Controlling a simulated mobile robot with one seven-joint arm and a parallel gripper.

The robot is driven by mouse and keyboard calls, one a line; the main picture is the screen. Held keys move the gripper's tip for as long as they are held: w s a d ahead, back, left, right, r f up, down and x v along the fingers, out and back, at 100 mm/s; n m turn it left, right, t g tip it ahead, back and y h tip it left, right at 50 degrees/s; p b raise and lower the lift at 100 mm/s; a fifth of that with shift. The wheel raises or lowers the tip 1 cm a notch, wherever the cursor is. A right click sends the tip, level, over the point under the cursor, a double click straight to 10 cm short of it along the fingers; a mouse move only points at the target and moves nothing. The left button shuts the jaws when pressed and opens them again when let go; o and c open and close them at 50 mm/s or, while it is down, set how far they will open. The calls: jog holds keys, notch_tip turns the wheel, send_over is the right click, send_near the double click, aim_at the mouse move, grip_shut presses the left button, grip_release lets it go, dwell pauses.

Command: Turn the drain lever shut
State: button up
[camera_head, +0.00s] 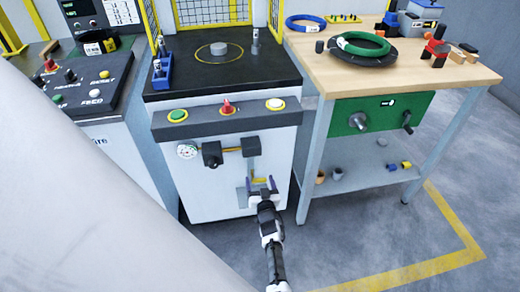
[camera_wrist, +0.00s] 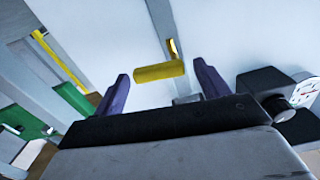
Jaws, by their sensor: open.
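The drain lever shows as a yellow bar (camera_wrist: 160,71) in the wrist view, in front of the white machine front. In the wrist view my gripper (camera_wrist: 161,72) frames the yellow bar, with a finger on either side and gaps between. I cannot tell whether the bar is fully between the fingers or just beyond them.
A pressure gauge (camera_head: 187,151) and a black block (camera_head: 212,154) sit left of the lever. Buttons line the panel (camera_head: 225,121) above. A wooden workbench (camera_head: 455,75) with green and blue coils stands to the right. The floor (camera_head: 350,235) in front of the bench is clear.

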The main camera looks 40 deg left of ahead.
jog(key=c, duration=1)
jog(key=shift+r+n, duration=0.1)
jog(key=shift+n, duration=0.7)
jog(key=o, duration=1)
jog(key=p+v, duration=0.5)
jog(key=v, duration=0.8)
jog(key=shift+s+d, duration=0.25)
jog(key=shift+s, duration=0.05)
